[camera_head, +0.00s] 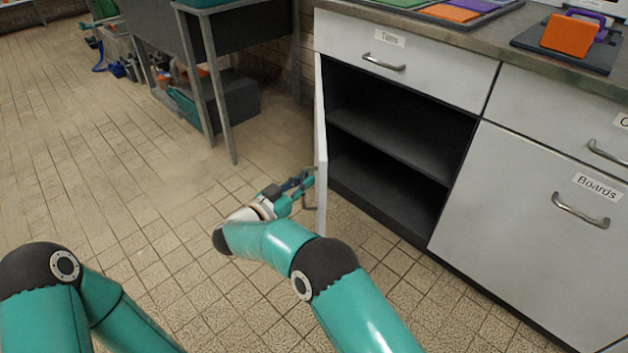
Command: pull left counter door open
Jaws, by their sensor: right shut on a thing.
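The left counter door (320,140) is white and stands swung wide open, seen nearly edge-on. Behind it the dark cupboard (390,145) shows one shelf and looks empty. My right gripper (307,182) is at the outer face of the door, shut on its metal handle (309,195), which is partly hidden by the fingers. My left arm shows at the lower left, but its gripper is out of view.
A closed front labelled "Boards" (540,220) is to the right. Coloured boards (455,12) lie on the counter. A metal-legged table (222,90) stands behind. The tiled floor (130,190) at left is clear.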

